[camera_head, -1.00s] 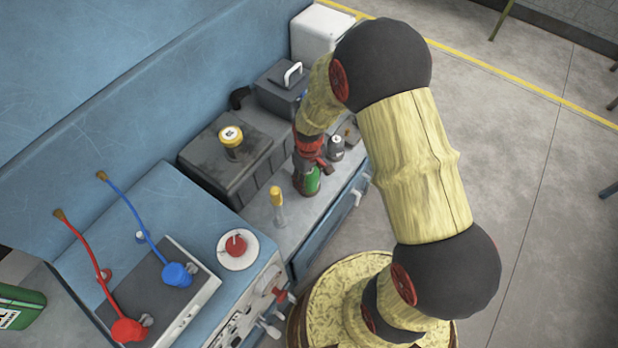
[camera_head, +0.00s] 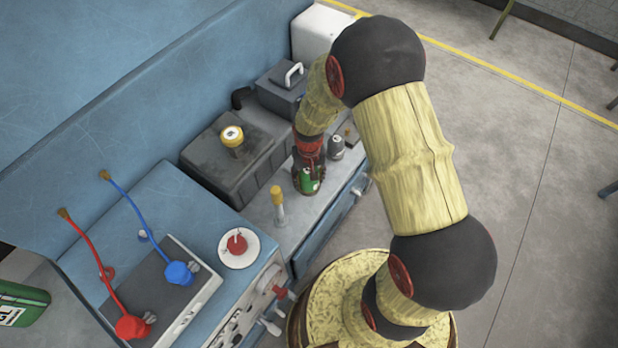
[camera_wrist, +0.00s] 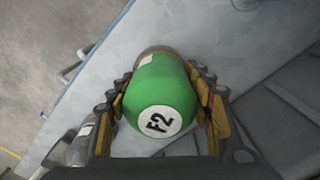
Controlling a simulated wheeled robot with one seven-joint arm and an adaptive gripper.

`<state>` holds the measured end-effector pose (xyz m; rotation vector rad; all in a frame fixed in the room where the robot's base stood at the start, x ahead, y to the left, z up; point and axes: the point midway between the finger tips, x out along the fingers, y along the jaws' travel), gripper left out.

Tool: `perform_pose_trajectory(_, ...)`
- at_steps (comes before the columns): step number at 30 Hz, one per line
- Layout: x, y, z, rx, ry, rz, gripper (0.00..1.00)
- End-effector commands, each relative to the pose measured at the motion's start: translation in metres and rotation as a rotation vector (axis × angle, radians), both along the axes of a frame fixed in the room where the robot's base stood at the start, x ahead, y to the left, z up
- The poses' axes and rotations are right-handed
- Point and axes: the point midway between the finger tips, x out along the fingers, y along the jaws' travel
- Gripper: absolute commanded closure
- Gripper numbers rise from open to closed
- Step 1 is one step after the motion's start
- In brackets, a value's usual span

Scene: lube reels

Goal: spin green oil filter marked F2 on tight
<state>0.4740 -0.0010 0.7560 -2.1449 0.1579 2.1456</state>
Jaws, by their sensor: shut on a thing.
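The green oil filter marked F2 (camera_wrist: 162,92) sits between the fingers of my gripper in the wrist view, its white F2 label (camera_wrist: 160,122) facing the camera. My gripper (camera_wrist: 165,100) is shut on it, with a finger on each side. In the head view the green filter (camera_head: 310,181) shows low on the blue-grey bench top, with my gripper (camera_head: 309,176) around it from above. A dull metal rim shows at the filter's far end in the wrist view. The thread and its seating are hidden.
A grey can (camera_head: 336,147) stands close behind and right of my gripper. A yellow-topped clear bottle (camera_head: 278,205) stands to the left. A dark grey block with a yellow-rimmed cap (camera_head: 232,135) lies further left. Red (camera_head: 132,327) and blue (camera_head: 179,273) hose ends lie at the front left.

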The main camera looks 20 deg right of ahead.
Motion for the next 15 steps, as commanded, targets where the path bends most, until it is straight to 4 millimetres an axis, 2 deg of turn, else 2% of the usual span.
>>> perform_pose_trajectory(8,0.0004,-0.0001,-0.0001,0.0,-0.001,-0.012,0.84)
perform_pose_trajectory(15,0.0004,0.0005,0.0001,0.0,0.0,-0.267,0.84)
